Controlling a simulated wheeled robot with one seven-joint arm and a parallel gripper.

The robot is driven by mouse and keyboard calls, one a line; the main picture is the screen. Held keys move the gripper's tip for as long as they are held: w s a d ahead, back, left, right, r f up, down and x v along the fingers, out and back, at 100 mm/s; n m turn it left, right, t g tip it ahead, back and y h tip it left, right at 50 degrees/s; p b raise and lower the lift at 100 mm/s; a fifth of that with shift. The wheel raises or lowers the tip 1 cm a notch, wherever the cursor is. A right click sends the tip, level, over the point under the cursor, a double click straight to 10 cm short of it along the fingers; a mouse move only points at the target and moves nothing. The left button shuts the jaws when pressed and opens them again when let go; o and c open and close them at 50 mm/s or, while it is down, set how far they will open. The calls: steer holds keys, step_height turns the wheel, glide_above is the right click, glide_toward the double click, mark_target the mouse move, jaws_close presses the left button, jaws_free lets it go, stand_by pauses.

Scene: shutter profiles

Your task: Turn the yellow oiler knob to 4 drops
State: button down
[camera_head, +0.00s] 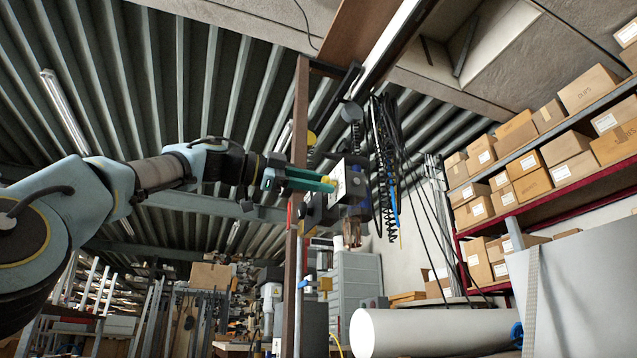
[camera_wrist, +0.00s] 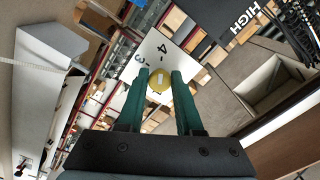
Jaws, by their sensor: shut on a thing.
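The yellow oiler knob (camera_wrist: 159,84) sits between the two green fingers of my gripper (camera_wrist: 160,74) in the wrist view, and the gripper is shut on it. A white dial plate (camera_wrist: 172,58) lies behind the knob, with a 4 and a tick just above the knob and a 3 to the left. The knob's pointer is too small to read for certain. In the head view my gripper (camera_head: 325,183) reaches from the left to the knob (camera_head: 331,184) on the white face (camera_head: 341,179) of a dark box (camera_head: 357,192). The fingers partly hide the knob.
A brown post (camera_head: 301,130) stands close beside my gripper. Coiled black cables (camera_head: 380,170) hang right of the box. Shelves with cardboard boxes (camera_head: 535,180) stand at right, above a large white roll (camera_head: 430,330). A dark panel marked HIGH (camera_wrist: 232,28) shows near the dial.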

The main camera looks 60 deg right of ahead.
steer(key=shift+f+m, duration=0.1)
steer(key=shift+m, duration=0.2)
steer(key=c, duration=0.6)
jaws_free()
steer(key=b+v, duration=0.3)
steer(key=v, duration=0.7)
steer(key=shift+w+a, duration=0.2)
steer(key=shift+a, duration=0.15)
